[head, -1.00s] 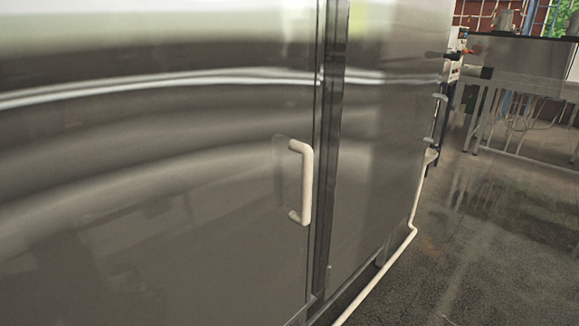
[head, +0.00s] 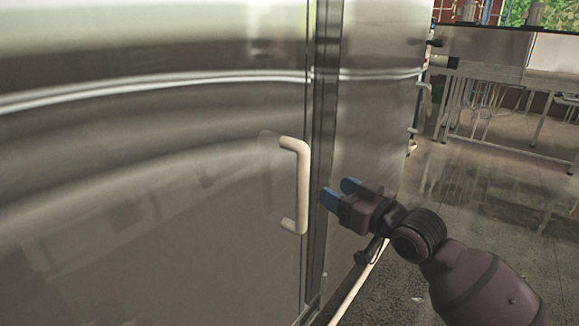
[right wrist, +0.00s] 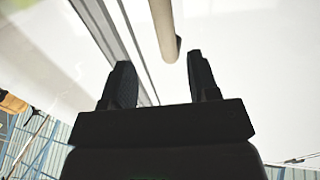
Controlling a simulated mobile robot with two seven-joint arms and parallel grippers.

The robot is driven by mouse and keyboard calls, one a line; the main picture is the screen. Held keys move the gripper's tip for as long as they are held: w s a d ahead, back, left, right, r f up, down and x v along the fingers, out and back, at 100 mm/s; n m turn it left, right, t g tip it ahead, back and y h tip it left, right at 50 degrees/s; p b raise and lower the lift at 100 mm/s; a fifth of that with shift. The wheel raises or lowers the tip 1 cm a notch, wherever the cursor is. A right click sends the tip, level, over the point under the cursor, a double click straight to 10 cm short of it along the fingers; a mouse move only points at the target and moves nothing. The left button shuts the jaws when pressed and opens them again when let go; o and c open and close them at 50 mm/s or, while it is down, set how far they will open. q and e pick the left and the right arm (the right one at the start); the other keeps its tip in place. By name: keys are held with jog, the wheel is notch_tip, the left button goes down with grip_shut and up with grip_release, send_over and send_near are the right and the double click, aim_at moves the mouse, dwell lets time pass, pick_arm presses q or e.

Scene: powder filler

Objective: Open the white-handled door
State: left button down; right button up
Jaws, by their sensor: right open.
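The white handle (head: 301,186) is a vertical C-shaped bar near the right edge of the shiny metal door (head: 150,230). The door looks shut against its dark frame. My right gripper (head: 338,190) is open and empty, with blue fingertips, just right of the handle and apart from it. In the right wrist view the end of the handle (right wrist: 165,30) shows beyond and between the two dark fingers of the right gripper (right wrist: 164,82), not between their pads as far as I can tell. My left gripper is not in view.
A metal side panel (head: 370,130) stands right of the door frame. A white pipe (head: 362,285) runs low along the floor beside it. A metal table (head: 510,85) stands at the back right. The grey floor (head: 480,210) between is clear.

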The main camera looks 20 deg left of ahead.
aim_at(298, 167)
jog(key=r+x, duration=0.1)
jog(key=x, duration=1)
jog(key=shift+a, duration=0.5)
jog(key=shift+c, duration=0.5)
grip_shut()
